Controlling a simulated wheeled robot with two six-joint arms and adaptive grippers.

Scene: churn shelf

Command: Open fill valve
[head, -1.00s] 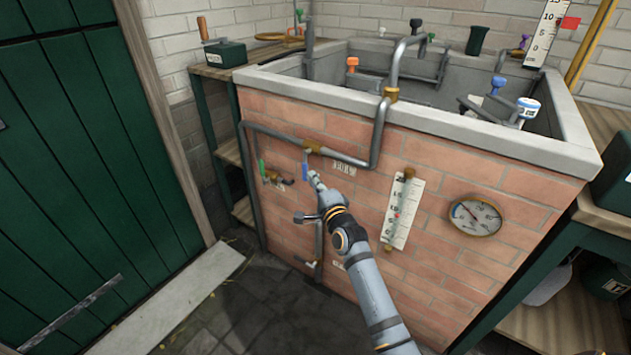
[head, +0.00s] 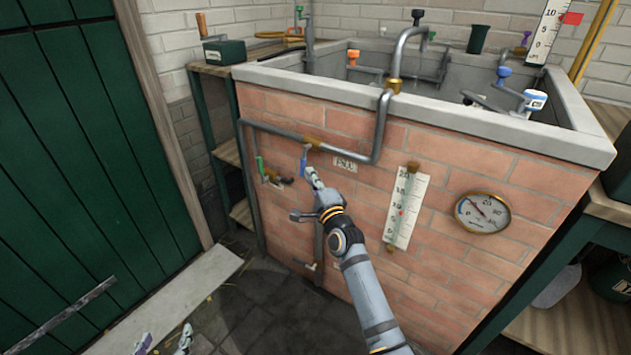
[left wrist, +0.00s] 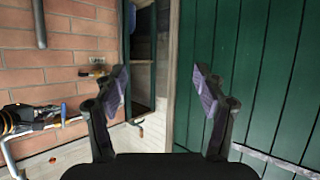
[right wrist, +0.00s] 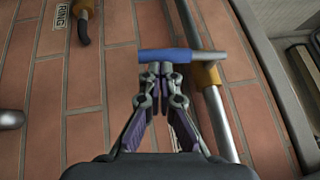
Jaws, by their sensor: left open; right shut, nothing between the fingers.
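A blue valve lever (head: 304,162) hangs down from a brass valve body (head: 313,143) on the pipe across the brick front. The small label (head: 345,163) beside it is too blurred to read. In the right wrist view the blue lever (right wrist: 170,55) lies crosswise just beyond my fingertips, its brass body (right wrist: 207,74) to the right. My right gripper (right wrist: 153,72) is shut and empty, its tips at or almost touching the lever; I cannot tell if they touch. My left gripper (left wrist: 160,80) is open and empty; its tips show low at left in the head view (head: 165,342).
A green-handled valve (head: 262,166) is left of the blue lever. A gauge strip (head: 406,210) and round dial (head: 482,213) are on the brick wall to the right. The stone trough rim (head: 440,118) is above. A green door (head: 80,150) stands at left.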

